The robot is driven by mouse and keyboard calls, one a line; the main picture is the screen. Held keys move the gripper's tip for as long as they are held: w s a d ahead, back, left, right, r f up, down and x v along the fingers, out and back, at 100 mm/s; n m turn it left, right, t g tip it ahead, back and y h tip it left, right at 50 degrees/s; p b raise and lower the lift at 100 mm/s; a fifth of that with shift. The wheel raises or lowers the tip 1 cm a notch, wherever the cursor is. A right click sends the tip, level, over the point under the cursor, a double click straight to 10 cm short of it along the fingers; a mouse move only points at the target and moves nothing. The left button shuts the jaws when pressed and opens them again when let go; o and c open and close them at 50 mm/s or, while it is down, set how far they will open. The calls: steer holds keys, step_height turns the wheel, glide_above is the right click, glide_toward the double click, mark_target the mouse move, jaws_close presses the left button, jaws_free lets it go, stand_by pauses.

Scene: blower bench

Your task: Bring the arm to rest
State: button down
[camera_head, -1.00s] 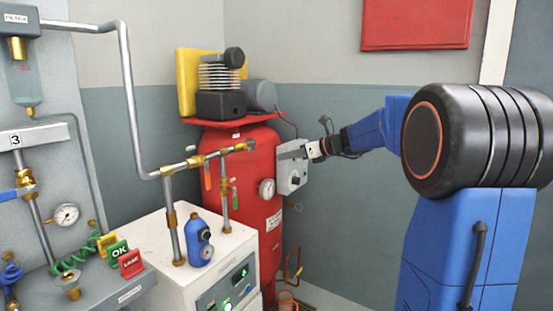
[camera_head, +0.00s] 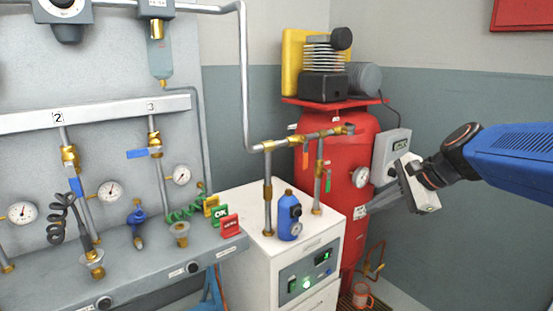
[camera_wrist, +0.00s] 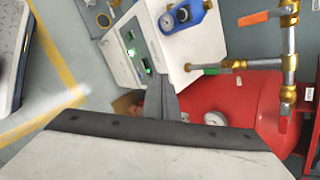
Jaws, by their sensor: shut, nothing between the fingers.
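My gripper (camera_head: 368,207) is at the right of the head view, in front of the red tank and its grey control box. Its light-coloured body is tilted, with the grey fingers pointing left. The fingers are together with nothing between them. In the wrist view the shut fingers (camera_wrist: 162,102) stick up from the gripper body at the bottom, seen against the white cabinet and the red tank. My blue arm reaches in from the right edge of the head view.
The red compressor tank (camera_head: 334,155) stands behind my gripper. A white cabinet (camera_head: 255,255) with a blue bottle (camera_head: 290,218) and brass-jointed pipes stands left of it. A bench with gauges, valves and OK (camera_head: 221,216) and red (camera_head: 230,226) tags fills the left.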

steer(key=s+d+f+n+h, duration=0.1)
steer(key=s+f+n+h, duration=0.1)
steer(key=s+f+n, duration=0.2)
steer(key=s+d+f+n+h, duration=0.1)
steer(key=s+f+n, duration=0.3)
steer(key=s, duration=0.7)
steer(key=s+d+f+n+g+h, duration=0.1)
steer(key=s+f+n, duration=0.3)
steer(key=s+n, duration=0.4)
steer(key=shift+d+f+h, duration=0.3)
steer(key=shift+f+h, duration=0.1)
steer(key=shift+h, duration=0.5)
